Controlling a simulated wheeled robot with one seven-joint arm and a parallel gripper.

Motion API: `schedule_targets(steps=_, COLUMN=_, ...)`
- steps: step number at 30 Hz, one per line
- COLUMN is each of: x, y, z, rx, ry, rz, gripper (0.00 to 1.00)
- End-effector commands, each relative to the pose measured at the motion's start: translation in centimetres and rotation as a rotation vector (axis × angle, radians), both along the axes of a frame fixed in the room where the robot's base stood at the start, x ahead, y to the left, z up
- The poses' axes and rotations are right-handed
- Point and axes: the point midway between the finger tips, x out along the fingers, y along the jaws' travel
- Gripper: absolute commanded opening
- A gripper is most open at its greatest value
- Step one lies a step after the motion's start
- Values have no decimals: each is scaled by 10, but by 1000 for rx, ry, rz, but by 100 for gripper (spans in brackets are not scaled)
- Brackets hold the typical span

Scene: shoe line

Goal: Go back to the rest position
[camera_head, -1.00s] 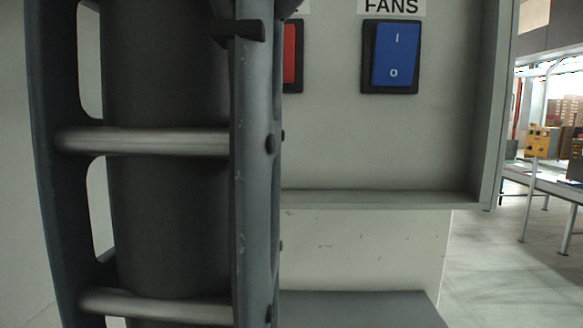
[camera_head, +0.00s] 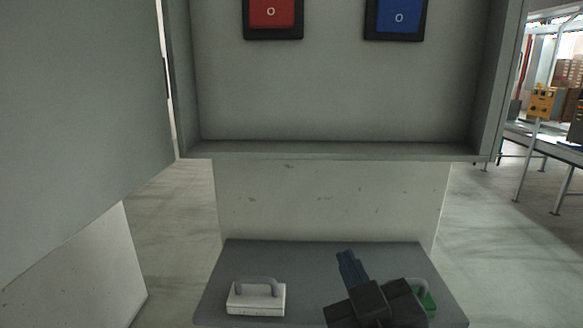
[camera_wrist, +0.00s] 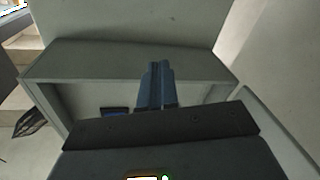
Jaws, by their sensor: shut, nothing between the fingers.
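My gripper (camera_head: 345,258) shows low in the head view, in front of the grey shelf below the switch box. Its blue fingers are together, with nothing between them. In the wrist view my gripper (camera_wrist: 155,70) points toward the grey box and its fingers touch each other. A red switch (camera_head: 272,13) and a blue switch (camera_head: 399,16) sit on the panel above, cut off by the top edge of the head view. My gripper is apart from both.
The open switch box (camera_head: 340,150) has a door (camera_head: 80,120) swung to the left. On the shelf (camera_head: 310,255) stand a white block with a grey handle (camera_head: 257,298) and a green object (camera_head: 425,297), partly hidden by my gripper. Floor shows on both sides; a table (camera_head: 550,140) stands at right.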

Motion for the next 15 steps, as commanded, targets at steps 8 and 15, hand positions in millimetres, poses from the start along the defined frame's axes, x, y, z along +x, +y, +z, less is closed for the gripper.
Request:
schedule_targets(steps=8, x=-73, y=-49, z=-85, rx=16, ry=100, rz=14, gripper=0)
schedule_targets(steps=15, x=-149, y=-83, z=-131, rx=68, ry=178, rz=6, gripper=0)
